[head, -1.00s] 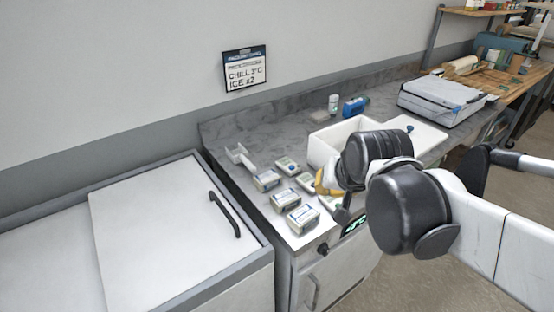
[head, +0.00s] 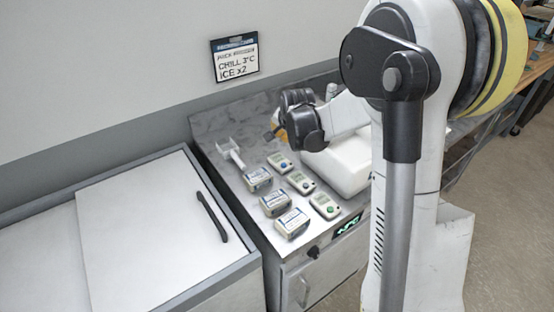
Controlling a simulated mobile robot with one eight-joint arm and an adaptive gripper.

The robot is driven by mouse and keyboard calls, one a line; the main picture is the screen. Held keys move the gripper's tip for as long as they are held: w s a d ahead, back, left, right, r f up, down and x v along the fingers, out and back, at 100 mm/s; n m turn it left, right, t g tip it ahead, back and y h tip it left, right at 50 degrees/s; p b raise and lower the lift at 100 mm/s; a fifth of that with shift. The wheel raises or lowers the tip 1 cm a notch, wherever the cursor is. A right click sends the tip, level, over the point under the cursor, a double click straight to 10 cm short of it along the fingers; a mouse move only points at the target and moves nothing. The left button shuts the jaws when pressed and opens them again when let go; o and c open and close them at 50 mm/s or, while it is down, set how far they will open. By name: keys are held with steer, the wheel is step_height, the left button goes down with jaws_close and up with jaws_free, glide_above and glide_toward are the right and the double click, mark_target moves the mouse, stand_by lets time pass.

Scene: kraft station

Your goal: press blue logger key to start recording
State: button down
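Three small white loggers lie in a row on the grey counter in the head view: a far logger (head: 280,161), a middle logger (head: 300,182) and a near logger (head: 325,205). Each has a small screen and a coloured key. The near logger's key looks green; the key colours on the others are too small to tell surely. My gripper (head: 272,134) is behind the loggers, near the wall side of the counter, apart from them. My dark wrist hides most of it, so its finger opening does not show.
Several things surround the loggers: three blue-and-white packs (head: 274,202) to their left, a white scoop-like tool (head: 231,153) and a white foam box (head: 352,165) at the right. A lidded chest (head: 150,225) stands left. A sign (head: 235,58) hangs on the wall.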

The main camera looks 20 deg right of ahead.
steer(key=shift+s, duration=0.1)
steer(key=b, duration=0.7)
glide_toward(281, 160)
steer(key=x, duration=0.5)
steer(key=shift+w+d+r, duration=0.15)
steer(key=shift+w+r, duration=0.05)
steer(key=shift+w, duration=0.2)
steer(key=shift+f, duration=0.1)
stand_by(0.6)
steer(key=shift+f, duration=0.3)
steer(key=shift+f+b, duration=0.45)
steer(key=shift+b, duration=0.05)
stand_by(0.6)
steer(key=shift+r, duration=0.1)
steer(key=shift+r+p, duration=0.6)
steer(key=shift+r, duration=0.2)
